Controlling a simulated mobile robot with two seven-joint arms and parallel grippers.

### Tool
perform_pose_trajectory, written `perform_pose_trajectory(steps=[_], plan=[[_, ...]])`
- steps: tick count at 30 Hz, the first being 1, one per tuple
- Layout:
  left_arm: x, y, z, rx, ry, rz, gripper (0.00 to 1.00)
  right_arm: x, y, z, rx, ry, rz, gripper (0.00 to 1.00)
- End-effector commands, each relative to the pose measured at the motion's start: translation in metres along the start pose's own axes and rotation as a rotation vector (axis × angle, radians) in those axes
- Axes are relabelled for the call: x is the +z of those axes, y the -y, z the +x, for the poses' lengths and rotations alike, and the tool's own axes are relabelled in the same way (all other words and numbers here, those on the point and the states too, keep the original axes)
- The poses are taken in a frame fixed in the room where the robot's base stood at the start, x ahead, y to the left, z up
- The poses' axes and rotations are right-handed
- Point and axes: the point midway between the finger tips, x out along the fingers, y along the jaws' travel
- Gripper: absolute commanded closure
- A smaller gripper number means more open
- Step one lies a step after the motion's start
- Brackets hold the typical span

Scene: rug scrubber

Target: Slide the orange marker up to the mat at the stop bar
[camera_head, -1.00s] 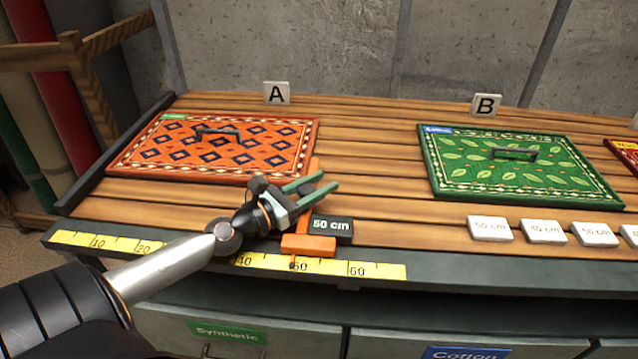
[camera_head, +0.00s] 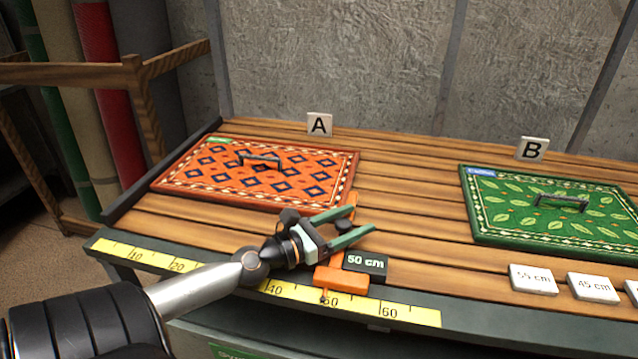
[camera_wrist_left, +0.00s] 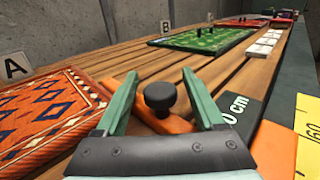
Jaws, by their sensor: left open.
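The orange marker (camera_head: 341,279) sits on the front edge at about 50 on the yellow ruler. Its thin arm runs back beside the right edge of the orange patterned mat (camera_head: 262,178) under sign A; whether they touch I cannot tell. The mat lies by the dark stop bar (camera_head: 160,172) on the left. My left gripper (camera_head: 361,218) is open over the marker. In the left wrist view a black knob (camera_wrist_left: 160,98) stands between its fingers above the orange part, apart from them. My right gripper is not in view.
A dark "50 cm" tag (camera_head: 365,264) is beside the marker. A green mat (camera_head: 548,216) with a handle lies to the right under sign B. White cm tags (camera_head: 533,279) line the front there. Bare slats (camera_head: 415,210) lie between the mats.

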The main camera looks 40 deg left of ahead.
Motion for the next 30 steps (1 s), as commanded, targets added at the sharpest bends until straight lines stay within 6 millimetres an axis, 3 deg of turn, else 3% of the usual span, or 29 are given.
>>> perform_pose_trajectory(steps=[5,18,24,30], plan=[[-0.006,0.001,-0.026,0.000,-0.003,-0.005,0.30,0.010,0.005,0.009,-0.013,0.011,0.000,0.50],[-0.003,-0.001,-0.094,0.004,-0.001,-0.002,0.30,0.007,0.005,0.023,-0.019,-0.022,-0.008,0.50],[-0.002,0.000,-0.110,0.002,-0.001,-0.001,0.30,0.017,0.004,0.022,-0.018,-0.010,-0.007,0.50],[0.000,0.000,-0.113,0.000,-0.001,0.002,0.30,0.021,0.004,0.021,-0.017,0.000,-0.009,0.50]])
